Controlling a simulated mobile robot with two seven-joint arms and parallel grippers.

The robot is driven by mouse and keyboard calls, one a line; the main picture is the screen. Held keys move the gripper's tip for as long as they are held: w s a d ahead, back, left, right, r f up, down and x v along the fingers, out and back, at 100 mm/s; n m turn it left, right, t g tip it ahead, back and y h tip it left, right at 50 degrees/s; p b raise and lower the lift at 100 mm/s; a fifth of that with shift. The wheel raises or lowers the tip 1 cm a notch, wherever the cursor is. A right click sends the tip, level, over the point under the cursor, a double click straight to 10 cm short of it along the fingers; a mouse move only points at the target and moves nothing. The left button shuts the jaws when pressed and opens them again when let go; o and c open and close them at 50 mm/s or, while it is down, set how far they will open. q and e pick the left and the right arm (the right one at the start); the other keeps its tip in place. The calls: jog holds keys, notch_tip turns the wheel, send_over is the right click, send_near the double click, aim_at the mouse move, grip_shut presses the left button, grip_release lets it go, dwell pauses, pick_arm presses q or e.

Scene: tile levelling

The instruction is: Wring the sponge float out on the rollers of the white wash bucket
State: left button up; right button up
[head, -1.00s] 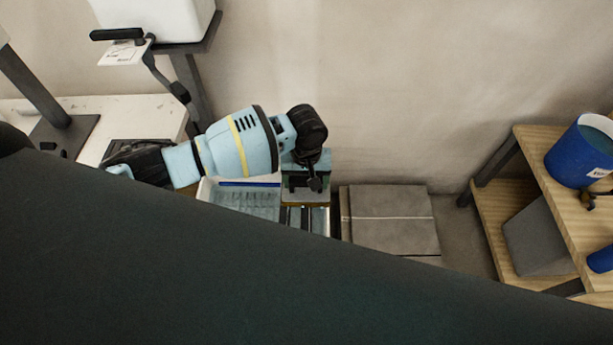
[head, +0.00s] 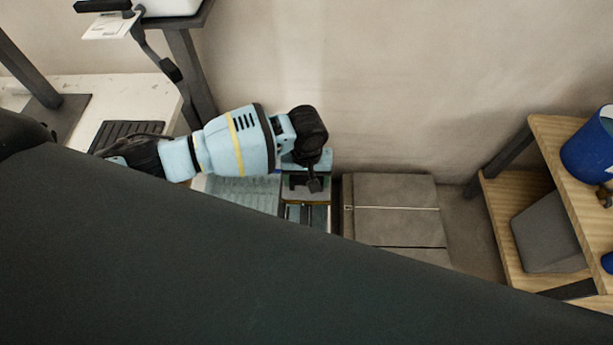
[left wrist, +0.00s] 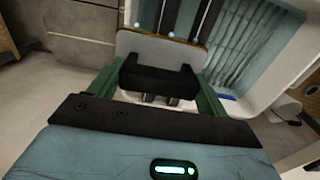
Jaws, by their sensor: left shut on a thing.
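My left gripper (head: 308,180) is shut on the black handle (left wrist: 158,80) of the sponge float, between its green fingers. The float (head: 305,193) is a grey plate with a tan sponge edge. In the left wrist view the plate (left wrist: 160,47) reaches over the near ends of the dark rollers (left wrist: 187,18). I cannot tell whether the sponge touches them. The white wash bucket shows its teal ribbed inside (head: 245,190) left of the float, and its white rim (left wrist: 290,75) in the left wrist view. My right gripper is out of view.
A wooden shelf (head: 555,150) with a blue bucket (head: 590,150) and a grey container (head: 548,235) is at the right. A white table (head: 130,95) is at the left. A large dark shape hides the lower picture.

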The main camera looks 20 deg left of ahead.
pick_arm(q)
jog(key=shift+f, duration=0.7)
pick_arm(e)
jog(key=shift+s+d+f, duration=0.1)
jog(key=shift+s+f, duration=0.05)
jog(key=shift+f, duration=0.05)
pick_arm(q)
jog(key=shift+a, duration=0.1)
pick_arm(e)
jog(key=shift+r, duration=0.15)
pick_arm(q)
jog(key=shift+s+a+p, duration=0.25)
jog(key=shift+a+p, duration=0.05)
jog(key=shift+a, duration=0.3)
jog(key=shift+s+a+f, duration=0.1)
jog(key=shift+a+f, duration=0.1)
jog(key=shift+a, duration=0.05)
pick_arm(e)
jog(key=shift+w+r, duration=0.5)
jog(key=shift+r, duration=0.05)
pick_arm(q)
jog(key=shift+a, duration=0.1)
